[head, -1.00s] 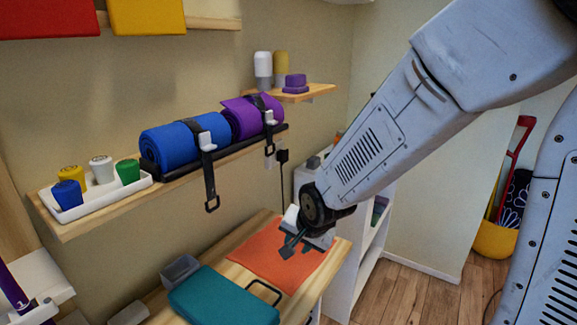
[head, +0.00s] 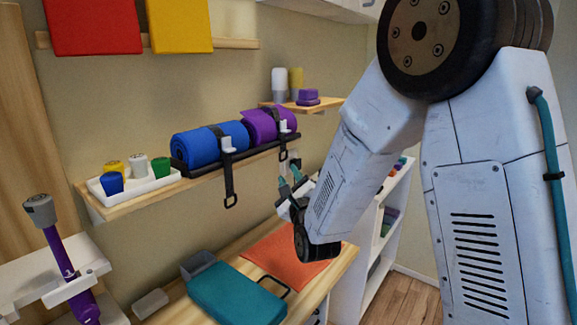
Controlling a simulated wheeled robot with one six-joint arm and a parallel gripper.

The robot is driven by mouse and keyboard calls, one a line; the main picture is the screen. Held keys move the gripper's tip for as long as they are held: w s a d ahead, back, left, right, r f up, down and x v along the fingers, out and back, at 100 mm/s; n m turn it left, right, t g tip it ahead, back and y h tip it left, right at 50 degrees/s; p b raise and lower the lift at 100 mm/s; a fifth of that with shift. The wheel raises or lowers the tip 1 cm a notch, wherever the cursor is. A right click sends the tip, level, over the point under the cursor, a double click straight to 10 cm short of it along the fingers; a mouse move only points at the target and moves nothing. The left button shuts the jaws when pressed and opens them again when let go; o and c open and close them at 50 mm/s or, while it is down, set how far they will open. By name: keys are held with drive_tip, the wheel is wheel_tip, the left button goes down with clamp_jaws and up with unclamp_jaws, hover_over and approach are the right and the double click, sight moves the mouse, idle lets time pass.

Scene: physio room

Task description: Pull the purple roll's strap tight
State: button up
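The purple roll (head: 262,126) lies on the wall shelf, right of the blue roll (head: 197,147), with a dark strap around it. The purple roll's strap (head: 283,151) hangs down over the shelf's front edge through a pale buckle (head: 284,127). The blue roll has a longer hanging strap (head: 229,184) ending in a loop. My gripper (head: 290,178) is raised just below the purple roll's strap, its teal fingers pointing up towards the strap's lower end. The fingers look apart, but they are small and partly overlap the strap end, so contact cannot be told.
A white tray (head: 97,190) with coloured pots sits on the shelf's left end. Below, a wooden bench (head: 222,252) carries an orange mat (head: 290,262) and a teal case (head: 236,301). A small shelf (head: 318,108) with bottles is behind on the right.

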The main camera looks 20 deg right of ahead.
sight(283, 150)
drive_tip(key=x, duration=0.6)
clamp_jaws()
